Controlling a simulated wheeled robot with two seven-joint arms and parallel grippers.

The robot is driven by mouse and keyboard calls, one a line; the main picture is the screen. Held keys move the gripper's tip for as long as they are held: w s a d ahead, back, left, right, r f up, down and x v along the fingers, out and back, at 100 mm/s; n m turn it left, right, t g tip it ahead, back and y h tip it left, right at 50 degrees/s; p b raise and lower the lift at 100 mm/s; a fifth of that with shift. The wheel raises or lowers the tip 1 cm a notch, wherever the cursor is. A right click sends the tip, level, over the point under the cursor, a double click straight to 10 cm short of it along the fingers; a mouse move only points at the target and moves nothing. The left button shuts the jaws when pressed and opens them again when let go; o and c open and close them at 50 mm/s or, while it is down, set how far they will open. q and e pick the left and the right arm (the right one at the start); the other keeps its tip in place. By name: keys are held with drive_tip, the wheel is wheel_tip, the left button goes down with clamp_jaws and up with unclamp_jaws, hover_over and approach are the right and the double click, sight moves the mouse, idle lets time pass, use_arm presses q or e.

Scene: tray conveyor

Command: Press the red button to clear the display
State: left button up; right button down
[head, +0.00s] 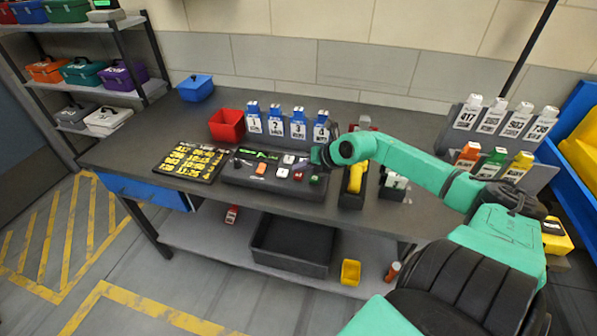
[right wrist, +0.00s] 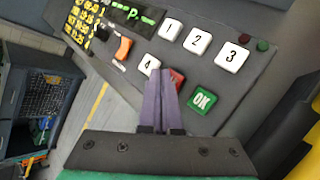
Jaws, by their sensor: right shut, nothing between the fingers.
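The dark control panel (head: 235,177) lies on the workbench, with a lit green display (head: 258,154) at its back; the display also shows in the right wrist view (right wrist: 146,19). The red button (right wrist: 178,79) is partly hidden behind the fingertips in the right wrist view. White buttons 1, 2, 3 and 4 and a green OK button (right wrist: 203,100) sit around it. My right gripper (right wrist: 161,76) is shut and empty, its purple fingers pointing down over the panel at the red button's edge. I cannot tell whether they touch it. My left gripper is out of view.
A black holder (head: 352,199) with a yellow item stands close on the right.

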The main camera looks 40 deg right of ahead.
sight(301, 177)
idle(0.6)
drive_tip(key=shift+f, duration=0.4)
drive_tip(key=shift+f+b, duration=0.4)
drive_tip(key=shift+f, duration=0.1)
idle(0.4)
drive_tip(key=shift+r+p, duration=0.95)
drive_tip(key=shift+p, duration=0.1)
wheel_tip(301, 177, up, 5)
drive_tip(key=p, duration=0.5)
